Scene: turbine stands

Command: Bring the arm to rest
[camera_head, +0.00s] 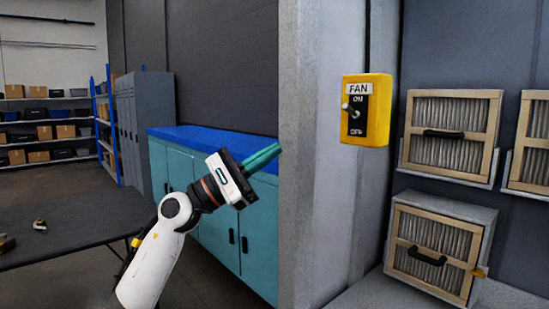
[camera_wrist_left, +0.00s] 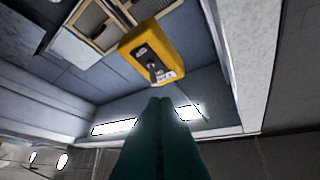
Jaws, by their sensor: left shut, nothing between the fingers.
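My left arm comes up from the bottom in the head view, white with a dark wrist. Its gripper (camera_head: 262,158) has teal fingers that are shut and empty, pointing up and to the right, in front of the teal cabinets and left of the grey panel edge. In the left wrist view the shut teal fingers (camera_wrist_left: 160,105) point toward the yellow fan switch box, with a gap visible below it. The yellow fan switch box (camera_head: 376,88) is on the grey wall, with ON and OFF labels and a small lever; it also shows in the left wrist view (camera_wrist_left: 140,47). My right gripper is not in view.
Pleated filters in wooden frames (camera_head: 451,130) sit right of the switch, one in a grey housing below. Teal cabinets with a blue top (camera_head: 215,138) stand behind the arm. A dark table (camera_head: 75,225) is at left, with shelves of boxes beyond.

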